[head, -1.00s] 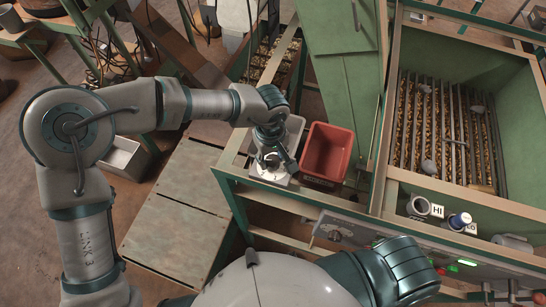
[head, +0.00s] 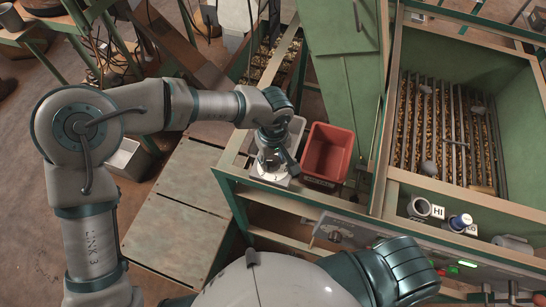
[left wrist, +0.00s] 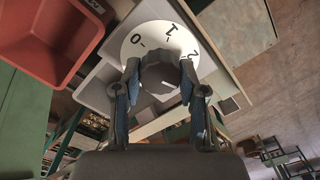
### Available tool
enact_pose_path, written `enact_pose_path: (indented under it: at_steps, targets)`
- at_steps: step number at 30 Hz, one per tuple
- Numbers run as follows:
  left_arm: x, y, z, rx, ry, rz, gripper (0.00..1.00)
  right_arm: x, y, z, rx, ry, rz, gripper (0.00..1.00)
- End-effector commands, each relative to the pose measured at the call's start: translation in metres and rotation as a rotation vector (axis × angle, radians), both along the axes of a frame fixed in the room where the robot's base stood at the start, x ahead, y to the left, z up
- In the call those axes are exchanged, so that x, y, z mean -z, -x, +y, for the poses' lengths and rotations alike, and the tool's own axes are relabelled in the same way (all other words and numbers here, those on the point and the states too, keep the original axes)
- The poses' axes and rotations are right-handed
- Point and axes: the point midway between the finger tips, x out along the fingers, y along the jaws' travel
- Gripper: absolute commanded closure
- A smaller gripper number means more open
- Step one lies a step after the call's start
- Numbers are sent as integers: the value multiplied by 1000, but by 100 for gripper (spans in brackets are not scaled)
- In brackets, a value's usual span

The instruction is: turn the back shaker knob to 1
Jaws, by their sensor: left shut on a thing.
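The back shaker knob (left wrist: 160,72) is a dark grey knob on a round white dial (left wrist: 133,50) marked 0, 1 and 2, with more marks partly hidden. In the left wrist view my left gripper (left wrist: 160,68) has its two fingers on opposite sides of the knob, shut on it. A pale line shows on the knob's lower right; I cannot tell which number it points to. In the head view my left gripper (head: 272,150) reaches down over the white dial plate (head: 262,174) on the frame's corner, and the knob is mostly hidden there. My right gripper is not seen.
A red bin (head: 327,153) stands just right of the gripper, with a grey tray (head: 297,125) behind the hand. A front panel with another knob (head: 335,237) and a green light (head: 467,264) lies nearer. A nut hopper (head: 446,130) is at right.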

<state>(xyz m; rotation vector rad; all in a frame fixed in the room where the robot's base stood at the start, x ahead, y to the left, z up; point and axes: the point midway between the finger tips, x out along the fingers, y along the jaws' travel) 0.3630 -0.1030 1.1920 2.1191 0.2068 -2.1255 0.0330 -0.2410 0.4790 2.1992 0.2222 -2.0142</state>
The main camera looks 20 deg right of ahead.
Motion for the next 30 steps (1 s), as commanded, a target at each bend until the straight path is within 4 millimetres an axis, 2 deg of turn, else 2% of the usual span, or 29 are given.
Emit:
enact_pose_path:
  at_steps: [5,25,26,28,30]
  targets:
    - [1,1,-1,2,0,2,94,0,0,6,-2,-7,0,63]
    - [-1,1,-2,1,4,0,94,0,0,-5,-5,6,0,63]
    - [-1,1,-2,1,4,0,54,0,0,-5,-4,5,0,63]
    - [-1,1,-2,1,4,-1,36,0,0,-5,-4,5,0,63]
    - [-1,1,-2,1,4,-1,35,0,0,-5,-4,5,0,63]
